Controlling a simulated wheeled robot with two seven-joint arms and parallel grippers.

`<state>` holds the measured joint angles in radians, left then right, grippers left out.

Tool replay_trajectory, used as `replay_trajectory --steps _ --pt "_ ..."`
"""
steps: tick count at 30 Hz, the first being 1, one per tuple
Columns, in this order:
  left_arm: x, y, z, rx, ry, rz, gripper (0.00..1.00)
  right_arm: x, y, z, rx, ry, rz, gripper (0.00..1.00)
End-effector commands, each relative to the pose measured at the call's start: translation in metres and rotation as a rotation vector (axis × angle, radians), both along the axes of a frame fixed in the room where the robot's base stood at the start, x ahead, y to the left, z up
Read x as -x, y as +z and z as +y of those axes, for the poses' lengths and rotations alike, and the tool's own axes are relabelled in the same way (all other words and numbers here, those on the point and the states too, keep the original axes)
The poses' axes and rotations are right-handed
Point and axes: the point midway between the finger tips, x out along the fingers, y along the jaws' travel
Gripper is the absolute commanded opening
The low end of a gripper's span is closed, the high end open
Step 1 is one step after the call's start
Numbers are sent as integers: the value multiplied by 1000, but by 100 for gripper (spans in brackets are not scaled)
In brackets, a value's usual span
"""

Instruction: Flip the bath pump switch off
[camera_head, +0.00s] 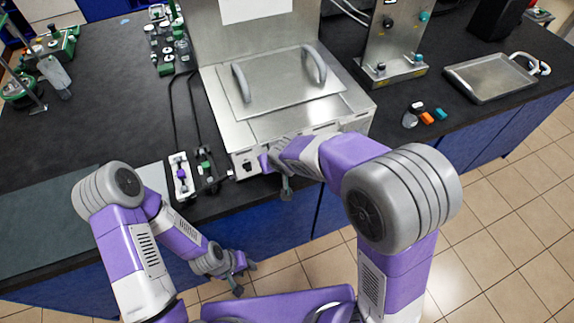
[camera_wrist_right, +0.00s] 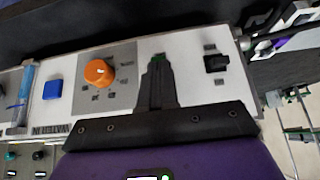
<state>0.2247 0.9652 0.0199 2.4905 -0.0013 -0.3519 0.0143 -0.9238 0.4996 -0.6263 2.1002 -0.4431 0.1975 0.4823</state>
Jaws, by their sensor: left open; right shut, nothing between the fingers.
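The metal bath (camera_head: 290,125) has a white front panel (camera_wrist_right: 195,60) with controls. A black switch (camera_head: 247,167) sits at the panel's left end; in the right wrist view a black switch (camera_wrist_right: 216,63) is right of my fingers. Its small label is unreadable. My right gripper (camera_wrist_right: 158,65) is shut and empty, its tips in front of the panel, between that switch and an orange knob (camera_wrist_right: 99,73). A small green part shows at the tips, mostly hidden; contact cannot be told. My left gripper (camera_head: 244,277) is open and empty, low in front of the bench.
A blue button (camera_wrist_right: 53,90) is beyond the orange knob. Small racks (camera_head: 182,177) with purple and green parts stand left of the bath. A metal tray (camera_head: 490,77) and small coloured items (camera_head: 427,117) lie to its right. The left black bench top is largely clear.

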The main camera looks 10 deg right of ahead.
Motion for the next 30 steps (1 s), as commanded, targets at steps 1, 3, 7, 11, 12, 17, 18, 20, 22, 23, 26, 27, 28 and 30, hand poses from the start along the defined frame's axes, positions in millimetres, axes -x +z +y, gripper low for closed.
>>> replay_trajectory --steps 1,3,7,11,12,17,18,20,22,23,26,27,28,30 --pt "0 -9 0 0 0 0 43 -1 -4 4 -3 8 0 0" --pt "0 -3 0 0 0 0 43 -1 1 4 -1 6 2 0" --pt "0 -1 0 0 0 -1 43 -1 2 3 -1 6 3 0" --pt "0 0 0 0 0 -1 43 -3 3 2 0 2 4 0" --pt "0 0 0 0 0 -1 43 -4 3 2 -1 1 4 0" --pt "0 4 0 0 0 -1 43 -10 7 3 0 1 5 0" --pt "0 4 0 0 0 -1 43 -12 8 4 0 0 5 0" --pt "0 5 0 0 0 -1 43 -14 9 5 0 1 5 0" --pt "0 5 0 0 0 -1 43 -15 9 5 -1 2 5 0" --pt "0 5 0 0 0 0 43 -15 9 5 -1 2 4 0" --pt "0 5 0 0 0 0 43 -15 9 5 -1 2 3 0" --pt "0 5 0 0 0 0 43 -15 9 5 -1 2 3 0" --pt "0 5 0 0 0 0 43 -15 9 5 -1 2 3 0" --pt "0 5 0 0 0 0 43 -15 10 5 -1 2 2 0"
